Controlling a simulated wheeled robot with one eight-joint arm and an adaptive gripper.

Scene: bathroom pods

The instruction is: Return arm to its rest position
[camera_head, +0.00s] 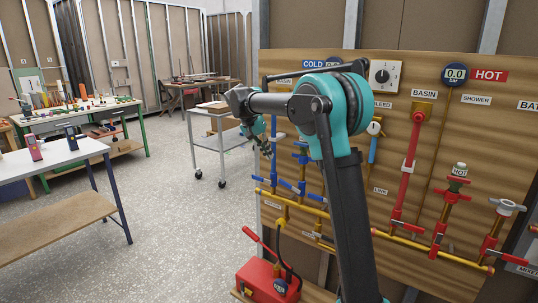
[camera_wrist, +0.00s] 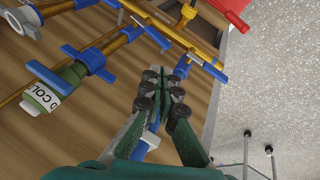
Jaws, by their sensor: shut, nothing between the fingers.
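My arm, dark grey with teal joints, stands raised in the head view in front of a wooden plumbing board (camera_head: 400,160). My gripper (camera_head: 268,152) is at the end of the bent arm, to the left of the elbow, near the board's left edge. In the wrist view my gripper (camera_wrist: 165,82) shows green fingers with dark pads close together and nothing between them. Blue valve handles (camera_wrist: 205,66) and brass pipes lie beyond the fingertips. I cannot tell how far the fingers are from them.
A red pump box (camera_head: 268,282) stands low beside the board. A wheeled cart (camera_head: 218,145) stands behind the gripper. A white table (camera_head: 50,160) with small devices is at the left, and a green-legged table (camera_head: 75,113) is behind it. The speckled floor (camera_head: 150,235) between is clear.

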